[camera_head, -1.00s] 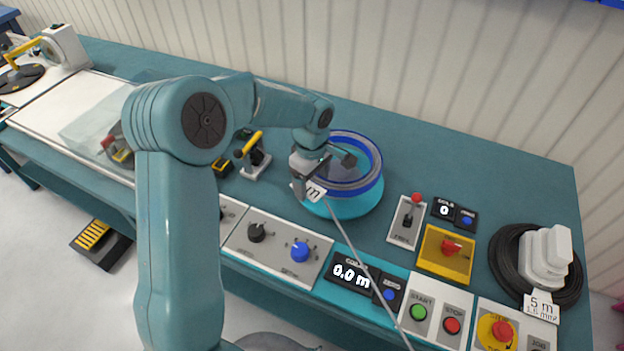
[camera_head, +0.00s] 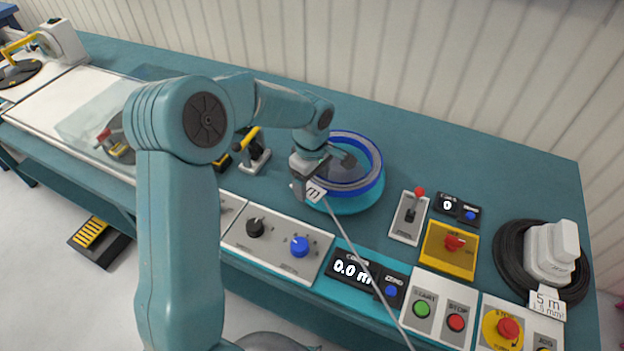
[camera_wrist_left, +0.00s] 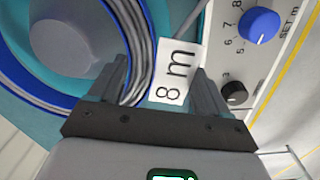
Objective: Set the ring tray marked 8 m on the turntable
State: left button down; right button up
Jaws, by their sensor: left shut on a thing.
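The ring tray (camera_head: 376,172), a blue-rimmed ring with grey cable coiled in it, is over the round teal turntable (camera_head: 352,205) in the head view. I cannot tell whether it touches the turntable. Its white 8 m tag (camera_head: 316,191) shows at the near left edge, and also in the left wrist view (camera_wrist_left: 174,75). My left gripper (camera_head: 303,183) is shut on the tray's near left edge. In the left wrist view its fingers (camera_wrist_left: 157,85) stand either side of the tag and coil. My right gripper is not in view.
A thin grey line (camera_head: 357,258) runs from near the tag to the lower right. The control panel (camera_head: 274,243) lies in front, with a lever switch (camera_head: 410,215) and yellow box (camera_head: 448,250) to the right. A black coil marked 5 m (camera_head: 515,270) lies far right.

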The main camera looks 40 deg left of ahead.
pick_arm(q)
jog(key=shift+w+f+b, duration=0.1)
jog(key=shift+f+b, duration=0.9)
jog(key=shift+f, duration=0.05)
jog(key=shift+f+b, duration=0.7)
jog(key=shift+c, duration=0.9)
grip_release()
jog(key=shift+r, duration=0.1)
jog(key=shift+o, duration=0.9)
